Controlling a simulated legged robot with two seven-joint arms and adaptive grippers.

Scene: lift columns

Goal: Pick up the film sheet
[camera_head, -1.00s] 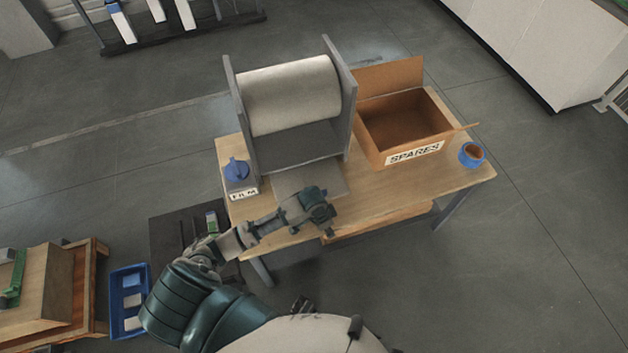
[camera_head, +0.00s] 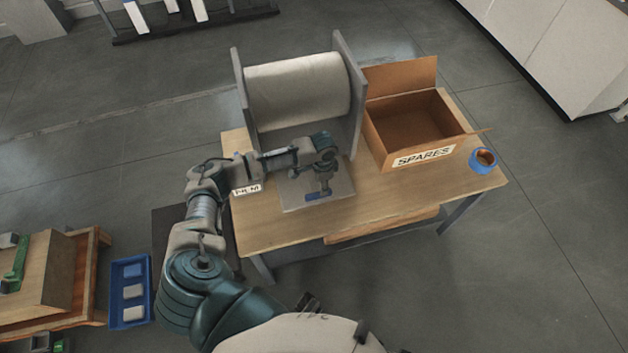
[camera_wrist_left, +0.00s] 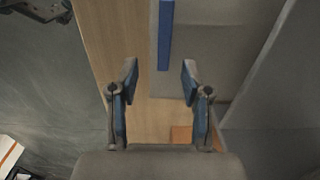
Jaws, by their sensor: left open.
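The film sheet (camera_head: 340,189) is a pale grey sheet lying at the front of the roll stand. It also shows in the left wrist view (camera_wrist_left: 215,60), with a blue strip (camera_wrist_left: 165,35) along its edge. My left gripper (camera_head: 322,188) is over the sheet and hides part of it. In the left wrist view the two fingers (camera_wrist_left: 159,72) are apart with nothing between them, and the blue strip lies just beyond the fingertips. I cannot tell the exact height above the sheet. My right gripper is not in view.
The large film roll (camera_head: 298,88) sits between grey side plates behind the sheet. The table's front right is clear. A blue tray (camera_head: 130,290) is at lower left.

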